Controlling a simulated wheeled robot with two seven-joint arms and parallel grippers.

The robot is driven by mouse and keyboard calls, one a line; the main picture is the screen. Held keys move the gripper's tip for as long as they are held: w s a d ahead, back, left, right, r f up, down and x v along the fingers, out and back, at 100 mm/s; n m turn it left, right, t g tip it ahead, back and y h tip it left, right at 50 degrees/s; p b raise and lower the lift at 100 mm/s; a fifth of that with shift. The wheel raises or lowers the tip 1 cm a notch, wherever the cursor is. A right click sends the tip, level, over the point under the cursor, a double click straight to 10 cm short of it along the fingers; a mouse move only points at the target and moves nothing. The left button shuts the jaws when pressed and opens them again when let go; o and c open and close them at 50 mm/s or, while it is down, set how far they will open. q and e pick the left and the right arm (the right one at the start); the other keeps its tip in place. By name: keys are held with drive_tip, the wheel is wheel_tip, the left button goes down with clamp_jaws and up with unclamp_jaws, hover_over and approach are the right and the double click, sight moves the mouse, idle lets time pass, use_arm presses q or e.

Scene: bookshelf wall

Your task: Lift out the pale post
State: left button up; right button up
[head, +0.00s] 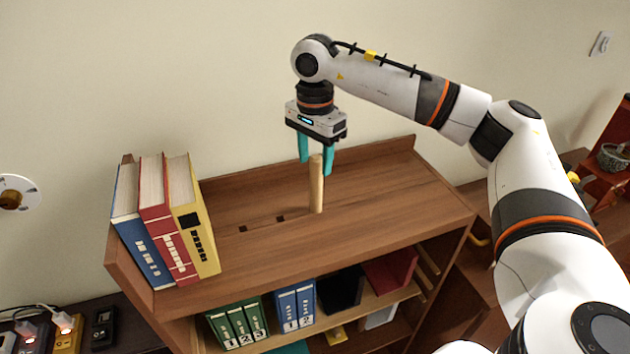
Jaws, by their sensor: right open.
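The pale post (316,190) stands upright on the brown top board of the bookshelf (400,205), right of two small dark holes (262,223). My right gripper (316,168) points down from above with its teal fingers apart. The fingers are on either side of the post's upper end in the picture, and I see no clear contact with it. The post's foot meets the board; whether it sits in a hole there is hidden. My left gripper is not in view.
Blue, red and yellow books (168,220) lean together at the left end of the top. Green binders (238,325) and blue binders (294,305) stand on the shelf below. A raised back edge and the wall lie behind. The top right of the post is clear.

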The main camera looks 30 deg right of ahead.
sight(316, 171)
wheel_tip(316, 171, down, 3)
drive_tip(key=shift+s+d+f+p, duration=0.1)
drive_tip(key=shift+s+f+p, duration=0.05)
drive_tip(key=shift+p, duration=0.6)
drive_tip(key=shift+f, duration=0.35)
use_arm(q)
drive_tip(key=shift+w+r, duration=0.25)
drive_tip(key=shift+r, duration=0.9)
use_arm(e)
drive_tip(key=c, duration=1.1)
drive_tip(key=shift+o, duration=0.2)
